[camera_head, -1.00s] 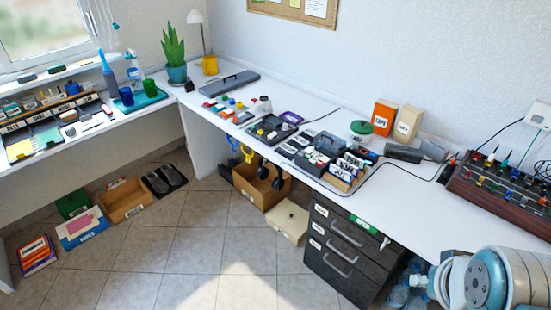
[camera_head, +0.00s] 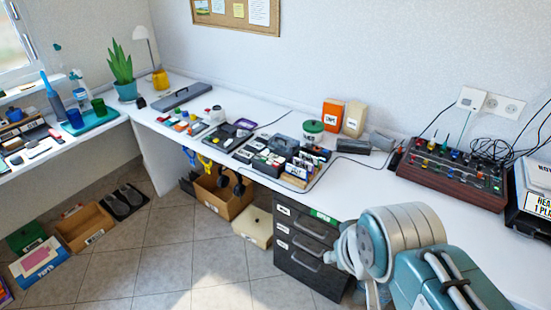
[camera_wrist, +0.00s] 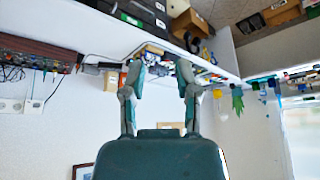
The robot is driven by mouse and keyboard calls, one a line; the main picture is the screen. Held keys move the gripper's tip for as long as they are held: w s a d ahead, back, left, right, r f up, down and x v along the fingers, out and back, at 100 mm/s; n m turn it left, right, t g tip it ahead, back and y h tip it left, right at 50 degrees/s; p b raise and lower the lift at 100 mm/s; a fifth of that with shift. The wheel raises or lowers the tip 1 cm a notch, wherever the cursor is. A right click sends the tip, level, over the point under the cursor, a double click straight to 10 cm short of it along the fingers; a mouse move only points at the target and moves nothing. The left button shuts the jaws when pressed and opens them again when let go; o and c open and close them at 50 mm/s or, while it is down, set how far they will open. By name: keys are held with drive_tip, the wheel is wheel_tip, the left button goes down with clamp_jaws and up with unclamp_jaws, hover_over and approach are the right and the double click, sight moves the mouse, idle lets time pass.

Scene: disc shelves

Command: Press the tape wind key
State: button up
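I cannot make out a tape wind key in either view. At the right edge of the head view stands a dark machine (camera_head: 530,190) with a white label, partly cut off by the frame. I cannot tell whether it holds the key. My gripper (camera_wrist: 158,70) is open and empty in the wrist view, its two fingers apart. The wrist picture is upside down, with the desk and wall beyond the fingers. In the head view only my arm shows at lower right; the gripper is not visible there.
A brown control panel (camera_head: 455,172) with coloured knobs and cables stands on the white desk (camera_head: 370,190). Dark drawers (camera_head: 305,250) are underneath. The desk front near the panel is clear.

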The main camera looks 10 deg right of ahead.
idle(0.3)
clamp_jaws()
idle(1.1)
